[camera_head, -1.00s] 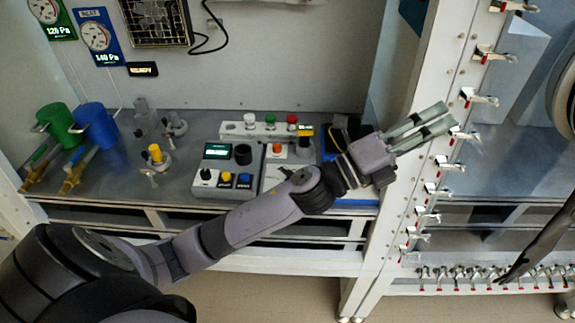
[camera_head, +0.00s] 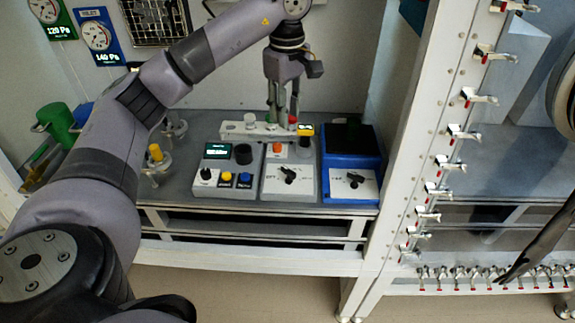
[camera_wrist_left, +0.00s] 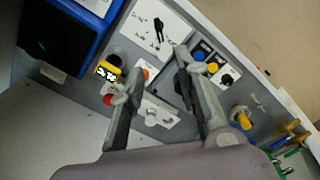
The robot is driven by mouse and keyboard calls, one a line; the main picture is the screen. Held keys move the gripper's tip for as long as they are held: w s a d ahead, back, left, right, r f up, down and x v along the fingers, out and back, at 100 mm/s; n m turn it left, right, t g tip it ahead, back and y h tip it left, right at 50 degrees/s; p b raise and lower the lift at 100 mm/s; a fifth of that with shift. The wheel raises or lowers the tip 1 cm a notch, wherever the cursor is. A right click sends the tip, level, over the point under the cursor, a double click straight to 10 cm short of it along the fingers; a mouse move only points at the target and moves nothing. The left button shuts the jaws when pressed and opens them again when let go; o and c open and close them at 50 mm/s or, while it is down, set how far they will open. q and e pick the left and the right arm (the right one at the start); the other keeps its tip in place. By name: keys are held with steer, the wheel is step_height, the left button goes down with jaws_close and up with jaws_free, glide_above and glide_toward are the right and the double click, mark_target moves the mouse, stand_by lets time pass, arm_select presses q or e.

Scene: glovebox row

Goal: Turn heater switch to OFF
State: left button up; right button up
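Two black rotary knobs on white faces show at the bench front in the head view. One knob (camera_head: 289,175) is on a grey box with an orange button, and it also shows in the left wrist view (camera_wrist_left: 158,30). The other knob (camera_head: 354,180) is on a blue box (camera_head: 335,150) to its right. The small lettering is too blurred to tell surely which one is the heater switch. My left gripper (camera_head: 283,112) points down above the button strip, behind the grey box. Its fingers are apart and empty, touching neither knob. My right gripper is not in view.
A white strip (camera_head: 262,129) with coloured buttons lies below my left fingers. Left of the grey box is a control box (camera_head: 222,170) with a display and several knobs. A white frame post (camera_head: 400,165) with clamps stands at the right.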

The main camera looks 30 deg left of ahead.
mark_target(288, 169)
arm_select(q)
step_height(288, 169, down, 17)
steer(key=p, duration=0.2)
steer(key=shift+d+p, duration=0.1)
steer(key=shift+p, duration=0.25)
steer(key=shift+c, duration=0.4)
jaws_close()
